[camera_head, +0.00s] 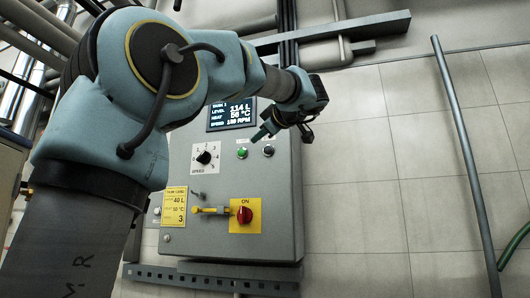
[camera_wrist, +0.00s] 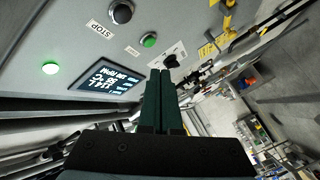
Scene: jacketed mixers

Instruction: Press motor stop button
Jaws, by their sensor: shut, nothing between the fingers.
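The black stop button (camera_head: 268,151) is on the grey control panel (camera_head: 240,180), right of a green button (camera_head: 242,153). In the wrist view the black button (camera_wrist: 121,12) has a STOP label beside it, and the green button (camera_wrist: 149,40) is nearer my fingers. My gripper (camera_head: 258,137) is shut and empty, just above the two buttons in the head view. In the wrist view its dark green fingers (camera_wrist: 160,73) lie together, pointing towards the area near the green button and the speed knob. No contact with the stop button shows.
A lit display (camera_head: 231,114) sits above the buttons. The speed knob (camera_head: 205,156) is to the left, and a red rotary switch (camera_head: 244,215) on a yellow plate is below. A lit green lamp (camera_wrist: 50,68) shows in the wrist view. A pole (camera_head: 465,160) leans at right.

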